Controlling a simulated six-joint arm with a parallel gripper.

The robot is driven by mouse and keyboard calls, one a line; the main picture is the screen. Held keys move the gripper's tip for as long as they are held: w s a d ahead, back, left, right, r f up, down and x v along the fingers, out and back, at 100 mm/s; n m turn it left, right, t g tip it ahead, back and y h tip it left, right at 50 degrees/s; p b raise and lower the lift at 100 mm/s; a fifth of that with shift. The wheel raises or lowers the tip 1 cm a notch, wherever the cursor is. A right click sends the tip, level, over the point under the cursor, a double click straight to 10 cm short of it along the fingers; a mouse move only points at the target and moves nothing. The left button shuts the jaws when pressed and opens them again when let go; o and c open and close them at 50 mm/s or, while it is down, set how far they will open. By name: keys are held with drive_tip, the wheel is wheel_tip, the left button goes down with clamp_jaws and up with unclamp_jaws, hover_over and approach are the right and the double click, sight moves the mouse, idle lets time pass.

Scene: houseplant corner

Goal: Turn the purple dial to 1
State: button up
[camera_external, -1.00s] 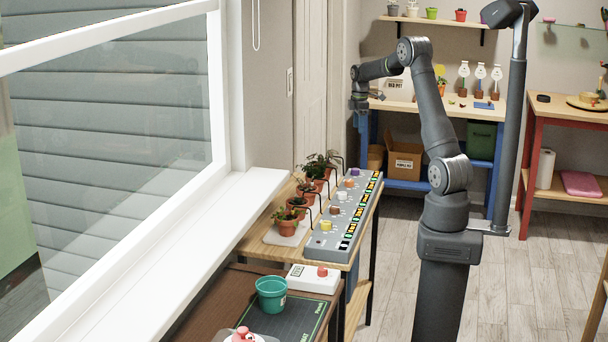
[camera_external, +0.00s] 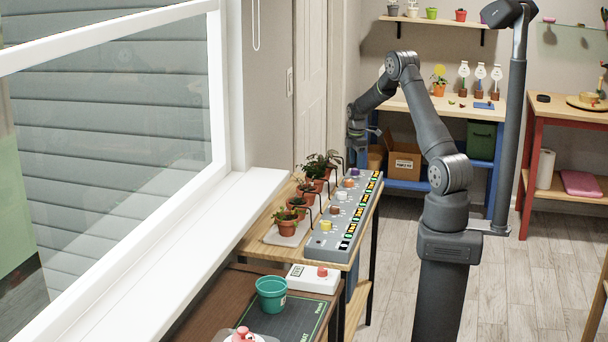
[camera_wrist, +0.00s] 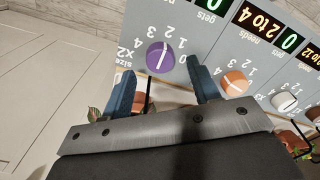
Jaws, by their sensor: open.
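The purple dial (camera_wrist: 160,57) sits on the grey control panel (camera_wrist: 201,32) in the wrist view, with a white line on its face and printed numbers around its far side. I cannot tell for sure which number the line points to. In the external view, the purple dial (camera_external: 354,172) is at the far end of the panel. My gripper (camera_wrist: 160,70) is open and empty. Its two blue fingers are apart, one to each side of the dial and short of it, not touching it. In the external view, my gripper (camera_external: 357,151) is above the panel's far end.
An orange dial (camera_wrist: 235,83) lies close beside my right finger, and a white dial (camera_wrist: 284,101) is farther right. Lit displays (camera_wrist: 258,24) line the panel. Potted plants (camera_external: 287,221) and thin black spouts stand along the panel's left side. The floor right of the panel is clear.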

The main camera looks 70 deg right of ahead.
sight(355, 171)
drive_tip(key=shift+f, duration=1.45)
drive_tip(key=shift+c, duration=0.5)
drive_tip(key=c, duration=0.9)
drive_tip(key=shift+m, duration=0.3)
drive_tip(key=m, duration=0.3)
drive_tip(key=shift+m, duration=2.1)
